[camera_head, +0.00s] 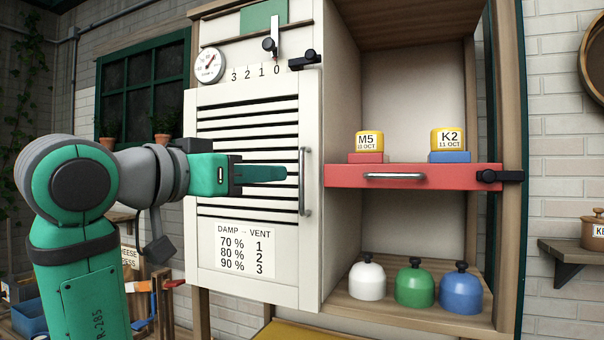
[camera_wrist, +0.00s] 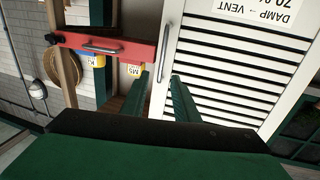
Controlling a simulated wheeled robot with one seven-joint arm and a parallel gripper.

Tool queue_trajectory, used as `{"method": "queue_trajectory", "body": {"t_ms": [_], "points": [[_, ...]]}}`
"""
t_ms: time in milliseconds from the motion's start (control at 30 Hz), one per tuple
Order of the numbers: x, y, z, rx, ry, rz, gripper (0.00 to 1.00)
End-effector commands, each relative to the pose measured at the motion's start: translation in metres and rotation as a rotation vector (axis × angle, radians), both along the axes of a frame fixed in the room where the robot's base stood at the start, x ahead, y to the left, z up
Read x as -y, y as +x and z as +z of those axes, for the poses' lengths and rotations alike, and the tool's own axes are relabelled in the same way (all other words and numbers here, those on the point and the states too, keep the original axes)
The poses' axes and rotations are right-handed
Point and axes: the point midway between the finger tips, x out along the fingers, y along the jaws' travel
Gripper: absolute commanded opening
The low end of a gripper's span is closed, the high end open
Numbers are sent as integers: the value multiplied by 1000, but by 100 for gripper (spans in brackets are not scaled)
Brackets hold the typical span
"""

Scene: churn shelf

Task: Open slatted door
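The white slatted door (camera_head: 245,100) is shut on the left of the cabinet, with a vertical metal handle (camera_head: 305,182) along its right edge. My gripper (camera_head: 284,174) is in front of the door, with its fingertips just left of the handle in the head view. In the wrist view, which is upside down, the two green fingers (camera_wrist: 160,77) are apart with nothing between them. The handle (camera_wrist: 163,48) lies beyond the fingertips there, and the slats (camera_wrist: 245,65) are to its right. I cannot tell the exact depth gap to the handle.
A black latch (camera_head: 305,60) and a vent lever (camera_head: 270,44) sit above the door. White, green (camera_head: 414,285) and blue domes stand on the shelf below. A wall shelf (camera_head: 572,250) is at far right.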

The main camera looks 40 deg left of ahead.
Motion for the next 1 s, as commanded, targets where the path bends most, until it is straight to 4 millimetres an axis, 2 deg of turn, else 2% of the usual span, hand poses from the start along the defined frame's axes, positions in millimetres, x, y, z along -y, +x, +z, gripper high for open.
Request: {"method": "queue_trajectory", "body": {"t_ms": [167,400,633,800,1000], "points": [[-4,15,0,-3,0,7,28],[-10,54,0,-2,-1,14,28],[-5,92,0,-1,0,2,28],[-3,104,0,0,0,-1,28],[-2,107,0,1,1,-2,28]]}}
